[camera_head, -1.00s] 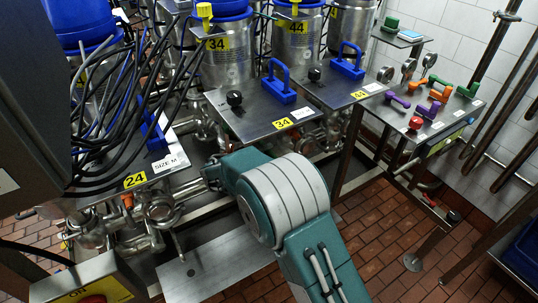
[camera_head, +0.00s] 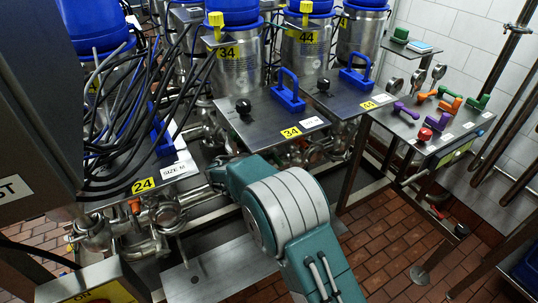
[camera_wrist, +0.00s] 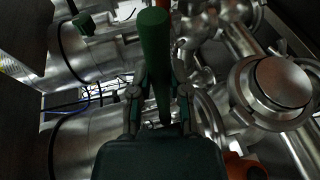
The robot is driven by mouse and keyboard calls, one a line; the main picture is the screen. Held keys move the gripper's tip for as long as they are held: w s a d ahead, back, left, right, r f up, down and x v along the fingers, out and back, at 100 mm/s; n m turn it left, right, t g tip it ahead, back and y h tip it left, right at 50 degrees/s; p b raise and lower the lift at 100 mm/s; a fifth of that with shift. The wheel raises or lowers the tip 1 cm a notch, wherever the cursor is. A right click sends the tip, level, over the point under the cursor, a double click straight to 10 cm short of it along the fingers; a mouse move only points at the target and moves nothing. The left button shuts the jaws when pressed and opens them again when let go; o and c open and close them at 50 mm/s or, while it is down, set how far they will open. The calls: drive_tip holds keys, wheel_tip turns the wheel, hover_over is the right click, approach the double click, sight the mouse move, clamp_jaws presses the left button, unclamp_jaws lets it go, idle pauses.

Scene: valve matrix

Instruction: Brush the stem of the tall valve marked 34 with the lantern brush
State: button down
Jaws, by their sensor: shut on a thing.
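The tall valve marked 34 is a silver cylinder (camera_head: 235,78) with a blue cap and a yellow 34 label, at upper centre of the head view. Its stem is not clear in either view. My gripper (camera_wrist: 158,95) is shut around a dark green rod-like handle, which I take for the lantern brush (camera_wrist: 155,45). The handle stands up through the middle of the wrist view; no bristles show. In the head view my arm reaches in below the metal plate marked 34 (camera_head: 262,120), and my gripper is hidden there.
A domed metal fitting (camera_wrist: 275,85) and pipes crowd close around my gripper. The plate marked 24 (camera_head: 110,178) and black cables (camera_head: 125,100) are at left. A side table (camera_head: 400,122) at right holds coloured fittings. Open brick floor (camera_head: 385,225) lies at lower right.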

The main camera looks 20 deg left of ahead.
drive_tip(key=shift+d, duration=0.15)
drive_tip(key=shift+s+d+r, duration=0.25)
drive_tip(key=shift+s+d, duration=0.25)
drive_tip(key=shift+w+a+r, duration=0.15)
drive_tip(key=shift+w+a, duration=0.35)
drive_tip(key=shift+a, duration=0.1)
drive_tip(key=shift+s+d, duration=0.1)
drive_tip(key=shift+s+d, duration=0.4)
drive_tip(key=shift+d, duration=0.1)
drive_tip(key=shift+f, duration=0.2)
drive_tip(key=shift+a, duration=0.1)
